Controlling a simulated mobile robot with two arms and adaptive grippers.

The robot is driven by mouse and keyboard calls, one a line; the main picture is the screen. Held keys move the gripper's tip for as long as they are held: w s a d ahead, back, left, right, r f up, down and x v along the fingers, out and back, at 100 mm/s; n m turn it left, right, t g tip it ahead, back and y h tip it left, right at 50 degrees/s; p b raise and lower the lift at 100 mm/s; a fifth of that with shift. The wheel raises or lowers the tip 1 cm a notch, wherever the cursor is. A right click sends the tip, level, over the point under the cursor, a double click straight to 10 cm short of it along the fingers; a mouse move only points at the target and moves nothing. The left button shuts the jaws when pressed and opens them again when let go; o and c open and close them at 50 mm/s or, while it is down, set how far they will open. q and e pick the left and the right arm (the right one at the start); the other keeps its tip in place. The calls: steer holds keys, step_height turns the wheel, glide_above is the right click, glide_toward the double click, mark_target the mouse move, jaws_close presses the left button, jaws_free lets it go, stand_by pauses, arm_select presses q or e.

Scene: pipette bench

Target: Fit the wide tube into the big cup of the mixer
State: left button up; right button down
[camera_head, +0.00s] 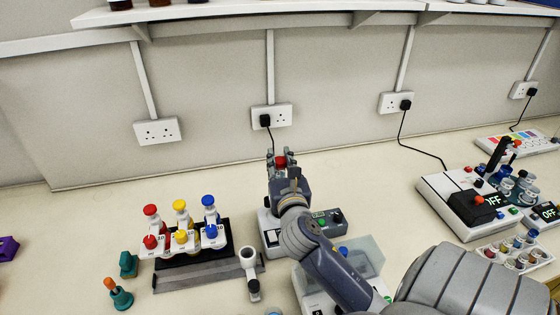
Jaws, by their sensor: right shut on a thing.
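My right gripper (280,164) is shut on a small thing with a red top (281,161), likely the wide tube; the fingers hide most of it. The gripper is near the wall, past a white device (272,240) with a dark control panel (328,221), which may be the mixer. My arm covers much of this device, and its cup cannot be made out. Whether the held thing touches anything is unclear. My left gripper is not in view.
A translucent-lidded box (362,258) lies under my arm. Machines (455,222) and a tube rack (509,257) fill the right.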

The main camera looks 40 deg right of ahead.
steer(key=shift+f+b, duration=0.75)
steer(key=shift+f, duration=0.55)
steer(key=shift+f+b, duration=0.85)
steer(key=shift+f, duration=0.5)
steer(key=c, duration=1.2)
jaws_free()
steer(key=shift+c, duration=0.2)
steer(key=v, duration=1.2)
